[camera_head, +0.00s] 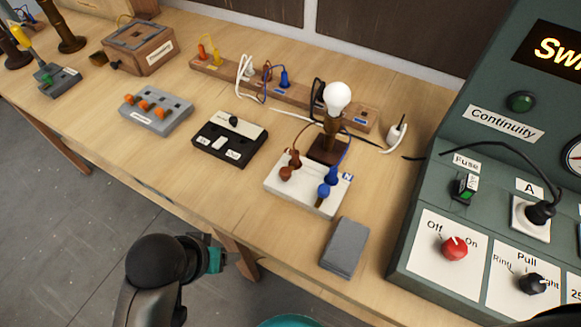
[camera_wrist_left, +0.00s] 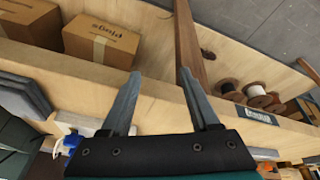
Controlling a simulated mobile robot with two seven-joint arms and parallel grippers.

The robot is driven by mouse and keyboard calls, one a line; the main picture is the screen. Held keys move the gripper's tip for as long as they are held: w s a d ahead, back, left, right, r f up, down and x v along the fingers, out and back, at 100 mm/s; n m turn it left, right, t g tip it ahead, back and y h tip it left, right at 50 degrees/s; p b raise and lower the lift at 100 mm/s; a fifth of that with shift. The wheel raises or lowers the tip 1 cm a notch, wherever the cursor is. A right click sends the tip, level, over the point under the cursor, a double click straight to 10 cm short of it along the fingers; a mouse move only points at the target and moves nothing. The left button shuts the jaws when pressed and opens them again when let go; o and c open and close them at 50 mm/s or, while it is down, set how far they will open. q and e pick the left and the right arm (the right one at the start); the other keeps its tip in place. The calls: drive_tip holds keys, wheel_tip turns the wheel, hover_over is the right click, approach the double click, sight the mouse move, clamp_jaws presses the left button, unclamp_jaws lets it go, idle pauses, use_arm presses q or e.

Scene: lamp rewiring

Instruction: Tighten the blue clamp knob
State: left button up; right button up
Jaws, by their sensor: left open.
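The blue clamp knob (camera_head: 324,190) is on the right part of a white terminal block (camera_head: 300,192), beside a blue wire and a small "N" label. A lamp with a white bulb (camera_head: 338,97) stands just behind the block. My left gripper (camera_head: 246,262) is low at the table's front edge, left of and well apart from the knob. In the left wrist view its two fingers (camera_wrist_left: 159,80) are apart with nothing between them. A blue part (camera_wrist_left: 71,143) shows there at the lower left. My right gripper does not show.
A grey slab (camera_head: 344,247) lies in front of the block. A black-and-cream box (camera_head: 230,138) lies left of it. A green switch panel (camera_head: 425,215) stands at the right. Cardboard boxes (camera_wrist_left: 103,40) and spools (camera_wrist_left: 256,95) sit on a shelf below.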

use_arm(q)
drive_tip(key=shift+h, duration=0.8)
drive_tip(key=w+d+r, duration=0.2)
drive_tip(key=d, duration=0.1)
drive_tip(key=w+d+r, duration=0.1)
drive_tip(key=d, duration=0.1)
drive_tip(key=shift+w+d, duration=0.1)
drive_tip(key=shift+w, duration=0.25)
drive_tip(key=w+d+r+h, duration=0.35)
drive_tip(key=d+r, duration=0.25)
drive_tip(key=d, duration=0.5)
wheel_tip(320, 180, up, 12)
drive_tip(key=n+g+y, duration=0.3)
drive_tip(key=y, duration=0.4)
hover_over(325, 188)
wheel_tip(325, 188, down, 16)
drive_tip(key=shift+r+b, duration=0.2)
drive_tip(key=shift+b, duration=0.95)
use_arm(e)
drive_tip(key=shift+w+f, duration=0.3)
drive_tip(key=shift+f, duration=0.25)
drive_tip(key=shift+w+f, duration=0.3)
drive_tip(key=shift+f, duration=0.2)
use_arm(q)
drive_tip(key=shift+c, duration=0.2)
clamp_jaws()
